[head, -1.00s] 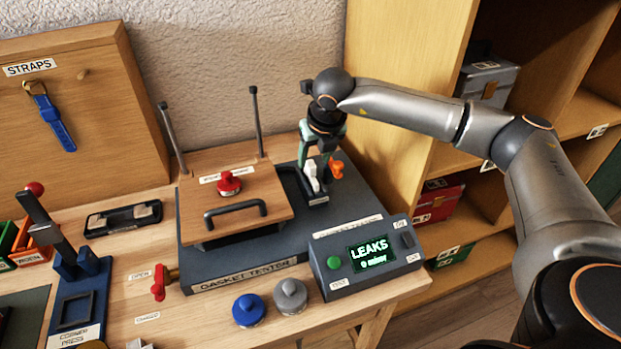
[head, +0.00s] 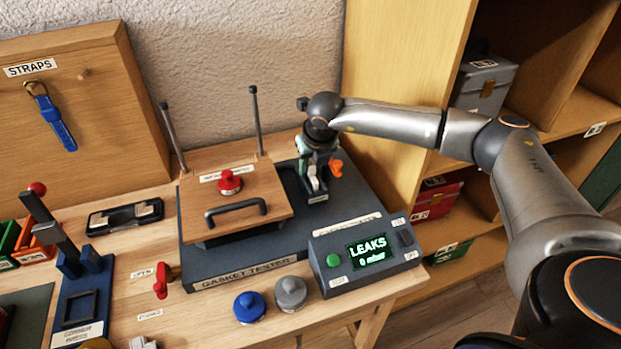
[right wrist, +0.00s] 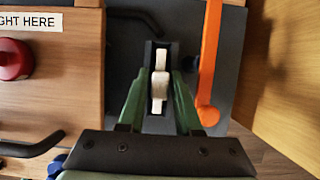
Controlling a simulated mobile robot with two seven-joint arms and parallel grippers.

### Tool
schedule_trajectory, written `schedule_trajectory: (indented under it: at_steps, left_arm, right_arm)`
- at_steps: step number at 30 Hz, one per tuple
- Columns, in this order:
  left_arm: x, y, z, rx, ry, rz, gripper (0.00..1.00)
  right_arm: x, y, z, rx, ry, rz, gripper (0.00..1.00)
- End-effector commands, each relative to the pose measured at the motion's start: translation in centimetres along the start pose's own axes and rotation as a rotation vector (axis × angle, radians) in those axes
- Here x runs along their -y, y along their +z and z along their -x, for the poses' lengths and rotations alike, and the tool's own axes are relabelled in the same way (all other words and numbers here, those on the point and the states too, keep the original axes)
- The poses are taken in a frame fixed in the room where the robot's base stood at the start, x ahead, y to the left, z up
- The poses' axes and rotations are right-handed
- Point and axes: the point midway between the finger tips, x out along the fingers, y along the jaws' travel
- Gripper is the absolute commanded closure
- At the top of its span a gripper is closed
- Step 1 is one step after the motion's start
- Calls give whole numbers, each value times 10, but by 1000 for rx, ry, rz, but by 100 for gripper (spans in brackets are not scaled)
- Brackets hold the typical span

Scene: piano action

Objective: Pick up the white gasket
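A small white part (head: 312,184), which looks like the white gasket, sits in a narrow dark holder at the back right of the gasket tester (head: 215,278). In the right wrist view the white part (right wrist: 159,84) lies in the dark slot between my green fingers. My right gripper (head: 314,170) points down over the holder. Its fingers (right wrist: 160,95) are apart, one on each side, with gaps visible beside the white part. I cannot tell how deep the fingertips reach. My left gripper is out of view.
An orange lever (right wrist: 209,70) stands close to the right finger. The tester's wooden lid (head: 258,192) with a red knob and dark handle is to the left. The control box (head: 367,251) reads LEAKS. Blue (head: 249,308) and grey (head: 290,294) knobbed pieces sit in front.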

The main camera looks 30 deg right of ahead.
Motion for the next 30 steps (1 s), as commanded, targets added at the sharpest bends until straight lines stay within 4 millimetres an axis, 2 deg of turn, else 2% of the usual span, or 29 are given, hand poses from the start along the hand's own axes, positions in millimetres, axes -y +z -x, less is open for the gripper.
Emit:
schedule_trajectory:
  at_steps: [1,8,23,26,30]
  left_arm:
    - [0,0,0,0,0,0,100]
    - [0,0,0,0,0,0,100]
    - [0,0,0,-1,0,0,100]
    - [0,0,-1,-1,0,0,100]
    - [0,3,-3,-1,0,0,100]
  right_arm:
    - [0,0,0,0,0,0,74]
    - [0,0,0,0,0,0,100]
    - [0,1,1,1,0,-1,100]
    - [0,3,7,2,0,-2,100]
    - [0,13,28,5,2,0,100]
